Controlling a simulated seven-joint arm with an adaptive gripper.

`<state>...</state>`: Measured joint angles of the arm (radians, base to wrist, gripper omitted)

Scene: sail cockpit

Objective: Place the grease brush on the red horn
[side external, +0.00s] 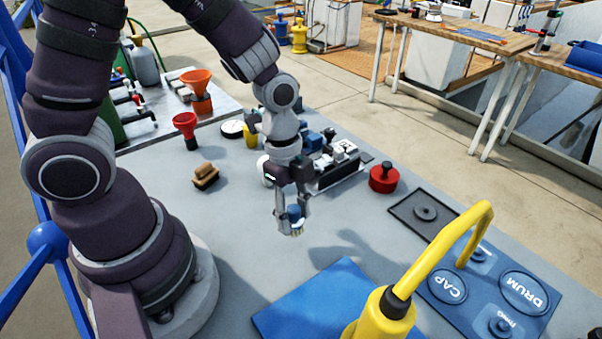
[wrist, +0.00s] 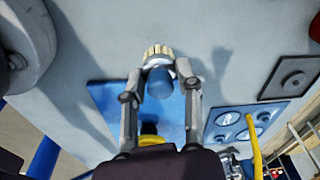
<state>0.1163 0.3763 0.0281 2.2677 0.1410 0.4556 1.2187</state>
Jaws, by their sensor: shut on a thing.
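My gripper (side external: 294,217) is shut on a small brush with a blue handle, a white band and cream bristles, which I take as the grease brush (side external: 296,224). It hangs above the grey table, bristles down, apart from the surface. In the wrist view the brush (wrist: 159,76) sits between the two fingers of my gripper (wrist: 160,88), bristles beyond the tips. The red horn (side external: 185,121), a flared red cup on a dark stem, stands upright at the table's back left, well away from my gripper. The wrist view does not show it.
A wooden scrub brush (side external: 206,175) lies left of my gripper. A red round piece with a black knob (side external: 383,178) and a black tray of small parts (side external: 338,175) are behind. A blue mat (side external: 315,300) and tall yellow handle (side external: 450,250) stand in front. An orange funnel (side external: 199,83) is beyond the horn.

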